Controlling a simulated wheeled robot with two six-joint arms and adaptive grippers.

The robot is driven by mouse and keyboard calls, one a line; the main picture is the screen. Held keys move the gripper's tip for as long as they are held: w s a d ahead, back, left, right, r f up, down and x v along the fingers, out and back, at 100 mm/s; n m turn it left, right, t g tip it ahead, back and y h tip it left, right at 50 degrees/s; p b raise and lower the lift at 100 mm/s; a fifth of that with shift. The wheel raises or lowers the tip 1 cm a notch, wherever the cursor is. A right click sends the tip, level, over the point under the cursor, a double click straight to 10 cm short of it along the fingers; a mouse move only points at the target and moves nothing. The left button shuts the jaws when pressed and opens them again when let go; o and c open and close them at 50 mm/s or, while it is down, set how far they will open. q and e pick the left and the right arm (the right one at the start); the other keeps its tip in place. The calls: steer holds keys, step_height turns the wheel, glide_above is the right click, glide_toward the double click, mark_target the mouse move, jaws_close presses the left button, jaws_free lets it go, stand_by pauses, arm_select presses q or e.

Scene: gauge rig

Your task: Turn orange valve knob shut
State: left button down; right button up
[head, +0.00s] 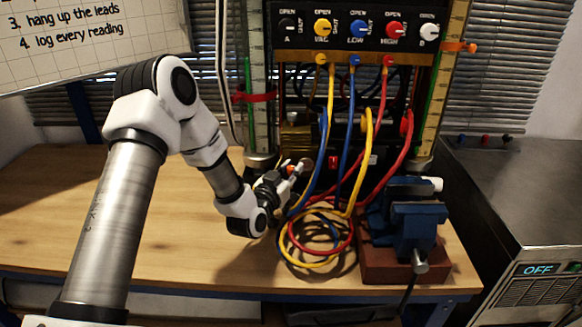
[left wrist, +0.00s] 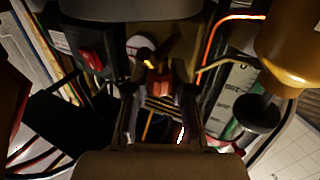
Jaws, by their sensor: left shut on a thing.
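The orange valve knob (left wrist: 158,84) sits between the fingertips of my left gripper (left wrist: 160,100) in the left wrist view. The fingers are shut on it from both sides and hide part of it. In the head view my left gripper (head: 282,182) reaches low in front of the rig, just left of the hanging leads. Only a small bit of orange (head: 291,170) shows at its fingertips there, so the knob's turn angle cannot be told. My right gripper is in neither view.
Blue, yellow and red leads (head: 348,150) hang from the valve panel (head: 350,32) and coil on the wooden bench (head: 190,250) close right of the gripper. A blue vise (head: 408,218) stands further right. A red switch (left wrist: 92,60) shows in the left wrist view.

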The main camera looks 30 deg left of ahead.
arm_select(q)
steer(key=shift+m+h, duration=0.3)
steer(key=shift+h, duration=0.2)
steer(key=c, duration=1)
jaws_free()
steer(key=shift+o, duration=0.2)
steer(key=shift+s, duration=0.1)
steer(key=s, duration=1.1)
steer(key=shift+s+d, duration=0.4)
